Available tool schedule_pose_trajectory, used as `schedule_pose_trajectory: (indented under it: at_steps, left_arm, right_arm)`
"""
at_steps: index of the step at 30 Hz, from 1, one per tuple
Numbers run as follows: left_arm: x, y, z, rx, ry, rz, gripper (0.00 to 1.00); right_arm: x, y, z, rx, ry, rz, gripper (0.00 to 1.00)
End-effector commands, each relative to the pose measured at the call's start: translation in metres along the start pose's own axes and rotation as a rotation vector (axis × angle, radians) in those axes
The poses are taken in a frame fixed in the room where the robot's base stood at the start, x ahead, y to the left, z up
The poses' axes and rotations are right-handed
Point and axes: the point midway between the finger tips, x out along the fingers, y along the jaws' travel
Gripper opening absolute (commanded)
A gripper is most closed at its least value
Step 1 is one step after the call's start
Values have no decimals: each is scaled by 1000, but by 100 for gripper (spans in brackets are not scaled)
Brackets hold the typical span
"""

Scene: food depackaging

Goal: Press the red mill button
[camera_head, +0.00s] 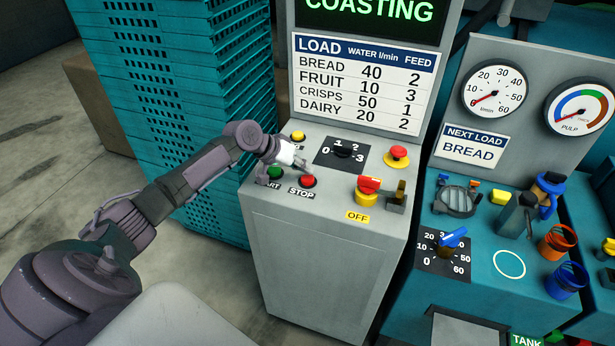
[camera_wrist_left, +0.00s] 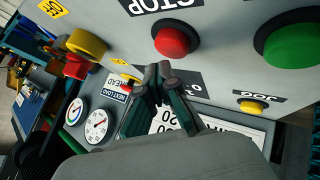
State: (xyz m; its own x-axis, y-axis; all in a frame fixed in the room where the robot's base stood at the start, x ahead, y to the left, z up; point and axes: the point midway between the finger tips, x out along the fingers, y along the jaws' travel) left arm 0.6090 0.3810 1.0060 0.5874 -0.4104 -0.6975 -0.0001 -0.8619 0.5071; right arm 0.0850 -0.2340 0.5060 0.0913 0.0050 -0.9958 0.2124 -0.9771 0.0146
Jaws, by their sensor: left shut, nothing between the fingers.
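A red button (camera_head: 307,181) labelled STOP sits on the sloped grey control panel (camera_head: 275,215). In the left wrist view the red button (camera_wrist_left: 174,40) stands in a dark ring. My left gripper (camera_head: 300,164) is shut and empty over the panel, just behind the red button in the head view. In the left wrist view its closed fingertips (camera_wrist_left: 159,70) are close to the red button, with a gap in the picture. I cannot tell the exact height or any contact. My right gripper is in neither view.
A green button (camera_head: 275,173) is left of STOP, and a yellow button (camera_head: 298,136) is behind. A dial (camera_head: 343,150), a red knob on yellow (camera_head: 368,186) and a red mushroom button (camera_head: 397,153) are to the right. Teal crates (camera_head: 215,215) are stacked left. The screen (camera_head: 370,12) reads COASTING.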

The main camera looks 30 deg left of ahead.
Motion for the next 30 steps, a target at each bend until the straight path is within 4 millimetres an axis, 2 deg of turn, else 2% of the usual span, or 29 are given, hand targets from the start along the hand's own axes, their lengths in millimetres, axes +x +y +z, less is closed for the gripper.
schedule_pose_trajectory:
  at_steps: [17, 30]
  left_arm:
    - [-35, 26, -26, 0, 1, 1, 0]
    - [-35, 26, -26, 0, 1, 1, 0]
  right_arm:
    - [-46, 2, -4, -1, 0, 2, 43]
    - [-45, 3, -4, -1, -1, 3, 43]
